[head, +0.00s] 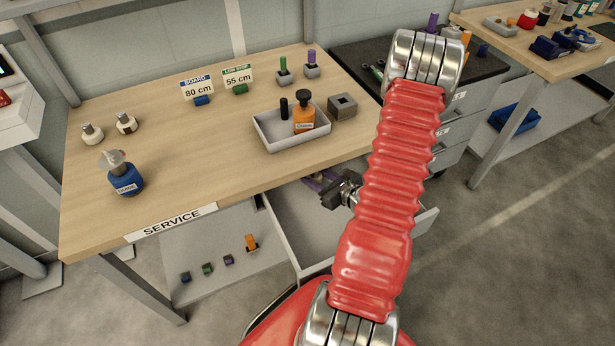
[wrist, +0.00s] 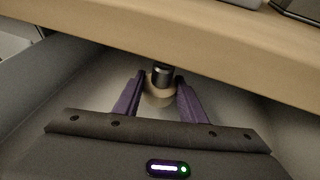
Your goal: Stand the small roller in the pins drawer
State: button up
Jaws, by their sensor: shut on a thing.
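My gripper (head: 318,183) reaches down over the open grey drawer (head: 292,232) under the front edge of the service bench. In the wrist view, its purple fingers (wrist: 161,88) are shut on the small roller (wrist: 159,95), which has a dark top and a cream lower part. The roller appears roughly upright, with the pale drawer floor (wrist: 240,112) around it. Whether its base touches the floor cannot be told. In the head view the roller is hidden behind my fingers and wrist. No drawer label shows.
The bench edge (wrist: 180,48) runs close above the fingers. On the bench are a grey tray (head: 283,143) with an orange bottle, a blue bottle (head: 124,178) and two cream-and-dark pieces (head: 108,127). A lower shelf (head: 212,285) holds several small blocks. The visible drawer floor is clear.

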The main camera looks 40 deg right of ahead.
aim_at(320, 181)
jog(key=shift+f+x, duration=0.2)
jog(key=shift+x, duration=0.75)
jog(key=shift+f+x, duration=0.2)
jog(key=shift+x, duration=0.7)
jog(key=shift+s, duration=0.15)
jog(key=o, duration=1.1)
jog(key=shift+f, duration=0.1)
jog(key=shift+o, duration=0.2)
jog(key=v, duration=1.1)
jog(key=shift+s, duration=0.2)
jog(key=shift+s+r, duration=0.25)
jog(key=shift+s, duration=0.1)
